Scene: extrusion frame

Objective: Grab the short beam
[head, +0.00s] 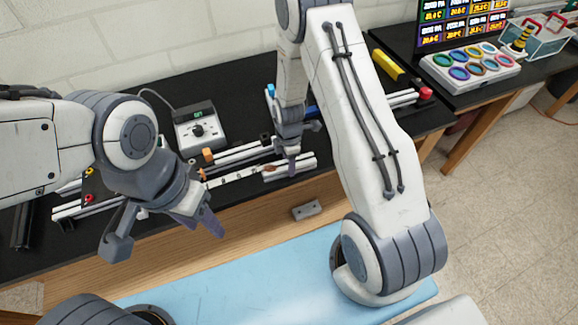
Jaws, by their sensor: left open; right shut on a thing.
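My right gripper (292,162) reaches down at the front part of the black bench and is shut on a short pale metal beam (305,164). The beam appears level and low at the bench; whether it touches the surface cannot be told. My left gripper (212,225) is open and empty, left of the right one, over the bench's front edge. Its fingers point down to the right, apart from any beam. Part of the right gripper's grip is small and hard to make out.
Other pale beams (232,154) lie on the black bench (240,100) close by. A meter with a dial (199,130) stands behind them. A yellow object (388,65), a tray of coloured discs (472,66) and a screen (462,22) are at the back right.

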